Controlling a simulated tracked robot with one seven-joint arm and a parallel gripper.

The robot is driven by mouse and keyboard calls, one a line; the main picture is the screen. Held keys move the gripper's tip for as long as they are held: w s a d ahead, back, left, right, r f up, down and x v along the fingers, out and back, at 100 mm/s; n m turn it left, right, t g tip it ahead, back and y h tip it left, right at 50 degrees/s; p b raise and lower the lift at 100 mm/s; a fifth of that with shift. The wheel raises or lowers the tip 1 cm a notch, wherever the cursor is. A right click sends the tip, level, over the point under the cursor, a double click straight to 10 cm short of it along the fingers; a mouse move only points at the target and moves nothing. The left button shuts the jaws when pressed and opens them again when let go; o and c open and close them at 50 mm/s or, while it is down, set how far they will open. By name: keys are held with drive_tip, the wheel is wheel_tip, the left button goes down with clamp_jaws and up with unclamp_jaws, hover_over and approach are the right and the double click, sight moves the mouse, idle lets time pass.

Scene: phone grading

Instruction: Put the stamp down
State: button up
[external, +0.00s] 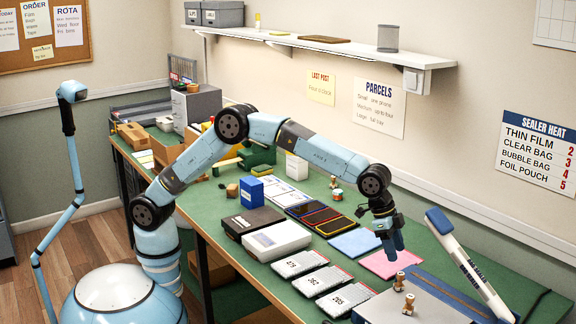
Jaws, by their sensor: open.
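My gripper (391,247) points down over the right part of the green bench, above or just behind the pink pad (388,264). It is open, and I see nothing held between its fingers. Two small wooden-handled pieces that look like stamps stand upright just in front of it, one nearer the gripper (399,281) and one closer to the camera (408,303). They appear to be on a grey plate (440,308) and apart from the fingers. I cannot tell which is the task's stamp.
A blue pad (354,243) lies left of the pink one. Grey packs numbered 375, 362 and 265 (323,281) lie in front. A blue-and-white sealer arm (464,262) rises at right. Phones (322,216) and a white box (276,241) lie left. A shelf (330,46) hangs behind.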

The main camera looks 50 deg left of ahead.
drive_tip(key=w+a+r+n+t, duration=0.1)
drive_tip(key=w+a+r, duration=0.2)
drive_tip(key=a+r, duration=0.5)
drive_tip(key=w+a+r+n, duration=0.2)
drive_tip(key=w+a+r, duration=0.15)
drive_tip(key=a, duration=0.85)
drive_tip(key=s+a+r+n+t+y, duration=0.15)
drive_tip(key=a+r, duration=0.25)
drive_tip(key=a, duration=0.8)
drive_tip(key=s+a+r+n, duration=0.1)
drive_tip(key=a+r+n, duration=0.15)
drive_tip(key=a, duration=0.95)
drive_tip(key=s+a+r+n+y, duration=0.1)
drive_tip(key=s+a, duration=0.5)
drive_tip(key=a, duration=0.4)
drive_tip(key=s+a+n+y, duration=0.1)
drive_tip(key=s+a+n, duration=0.1)
drive_tip(key=s+a, duration=0.5)
drive_tip(key=s+a+f+n, duration=0.1)
drive_tip(key=s+a+f, duration=0.2)
drive_tip(key=s+a, duration=0.3)
drive_tip(key=s+a+f+n+t, duration=0.1)
drive_tip(key=s+a+f+n, duration=0.1)
drive_tip(key=s+a, duration=0.4)
drive_tip(key=shift+s+a+f+y, duration=0.4)
drive_tip(key=shift+a+f, duration=0.2)
drive_tip(key=shift+f, duration=0.2)
